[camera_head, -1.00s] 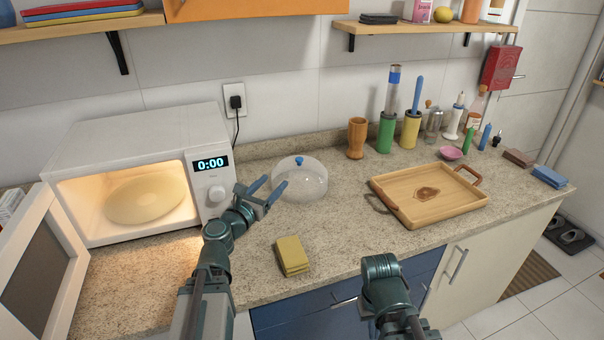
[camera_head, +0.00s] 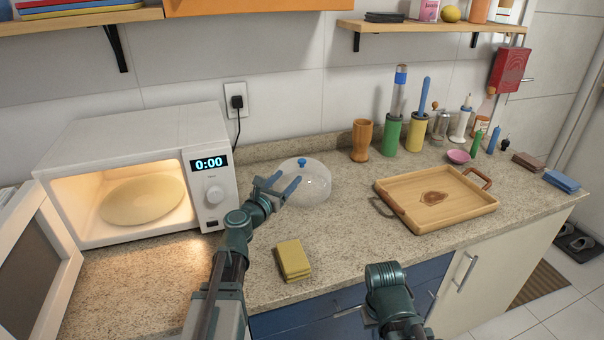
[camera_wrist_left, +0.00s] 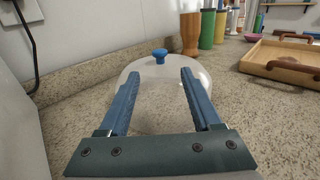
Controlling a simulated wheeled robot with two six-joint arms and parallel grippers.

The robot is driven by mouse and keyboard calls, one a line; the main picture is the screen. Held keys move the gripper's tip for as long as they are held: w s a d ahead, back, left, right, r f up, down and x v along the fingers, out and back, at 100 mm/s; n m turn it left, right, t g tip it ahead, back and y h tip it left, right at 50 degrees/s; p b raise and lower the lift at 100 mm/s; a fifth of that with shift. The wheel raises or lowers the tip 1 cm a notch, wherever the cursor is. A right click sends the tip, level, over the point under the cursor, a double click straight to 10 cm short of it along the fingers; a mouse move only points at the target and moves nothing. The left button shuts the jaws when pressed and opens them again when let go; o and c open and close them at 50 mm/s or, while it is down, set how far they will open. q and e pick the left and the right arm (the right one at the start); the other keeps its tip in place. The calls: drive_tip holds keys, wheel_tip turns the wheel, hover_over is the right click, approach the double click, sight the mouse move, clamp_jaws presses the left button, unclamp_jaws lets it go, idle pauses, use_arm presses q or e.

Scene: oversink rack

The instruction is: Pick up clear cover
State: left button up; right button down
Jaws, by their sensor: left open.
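The clear cover (camera_head: 312,183) is a transparent dome with a blue knob (camera_head: 301,162) on top. It stands on the counter to the right of the microwave. In the left wrist view the cover (camera_wrist_left: 160,88) lies just ahead, with its blue knob (camera_wrist_left: 160,56) beyond and between the fingertips. My left gripper (camera_head: 283,182) is open and empty, at the near left side of the cover. Its fingers overlap the dome in the picture; I cannot tell whether they touch it. My right arm shows at the bottom, but its gripper is not visible.
The microwave (camera_head: 130,135) stands open at left, with a lit plate inside. A yellow sponge (camera_head: 293,260) lies near the counter's front edge. A wooden tray (camera_head: 436,222) is at right. An orange-brown cup (camera_head: 361,141) and several holders stand behind. Bare counter lies between sponge and tray.

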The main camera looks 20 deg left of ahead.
sight(300, 164)
use_arm(q)
drive_tip(key=shift+x, duration=4)
drive_tip(key=shift+s+r, duration=0.1)
drive_tip(key=shift+r, duration=0.15)
clamp_jaws()
